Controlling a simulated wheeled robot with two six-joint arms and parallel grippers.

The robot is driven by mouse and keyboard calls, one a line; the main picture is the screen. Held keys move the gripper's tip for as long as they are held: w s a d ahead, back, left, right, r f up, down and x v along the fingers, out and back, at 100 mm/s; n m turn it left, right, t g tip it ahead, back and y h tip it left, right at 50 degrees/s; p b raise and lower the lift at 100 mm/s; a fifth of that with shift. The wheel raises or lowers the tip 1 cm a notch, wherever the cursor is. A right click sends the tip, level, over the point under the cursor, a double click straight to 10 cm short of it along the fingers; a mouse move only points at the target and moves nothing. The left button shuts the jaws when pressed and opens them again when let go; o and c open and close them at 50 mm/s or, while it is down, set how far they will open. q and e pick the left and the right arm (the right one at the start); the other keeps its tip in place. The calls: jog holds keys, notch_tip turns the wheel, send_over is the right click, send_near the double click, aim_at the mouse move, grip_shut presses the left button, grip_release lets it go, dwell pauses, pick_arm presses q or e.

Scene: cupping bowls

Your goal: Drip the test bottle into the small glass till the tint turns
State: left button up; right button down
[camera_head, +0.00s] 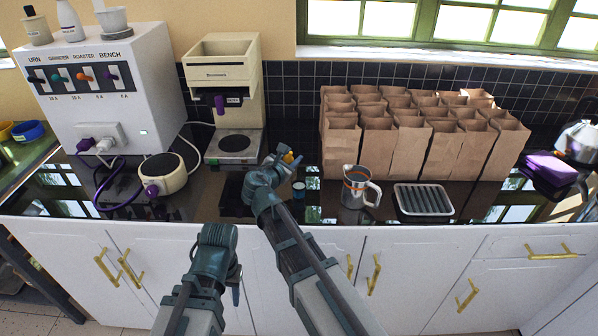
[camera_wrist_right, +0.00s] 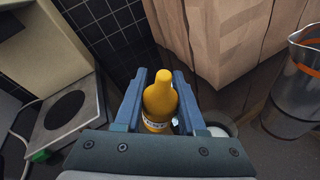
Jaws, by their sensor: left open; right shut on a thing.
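The yellow test bottle (camera_wrist_right: 158,104) is held between the fingers of my right gripper (camera_wrist_right: 160,92). In the head view a little yellow of the bottle (camera_head: 289,157) shows beside the right gripper (camera_head: 282,160), above the counter. I cannot tell its exact tilt. A small round vessel (camera_head: 299,190), which looks like the small glass, stands on the counter just right of that gripper. In the right wrist view it shows partly (camera_wrist_right: 218,131), behind the right finger, with something pale inside. My left gripper (camera_head: 235,287) is low in front of the cabinets, its fingers mostly hidden, holding nothing visible.
A metal jug (camera_head: 355,188) and a slatted tray (camera_head: 423,200) stand right of the vessel. Rows of brown paper bags (camera_head: 400,140) fill the back. A cream grinder (camera_head: 222,75), a plate scale (camera_head: 234,146) and a white round pot (camera_head: 163,174) stand to the left.

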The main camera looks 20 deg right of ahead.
jog(key=w+f+n+g, duration=0.1)
jog(key=f, duration=0.1)
jog(key=w+a+f+n+g+b, duration=0.1)
jog(key=f+n, duration=0.1)
jog(key=shift+w+a+g+b, duration=0.1)
jog(key=shift+w+g+b, duration=0.05)
jog(key=shift+g+b, duration=0.15)
jog(key=shift+s+r, duration=0.2)
jog(key=shift+s, duration=0.05)
notch_tip(320, 180, up, 4)
jog(key=p, duration=0.4)
jog(key=shift+w, duration=0.1)
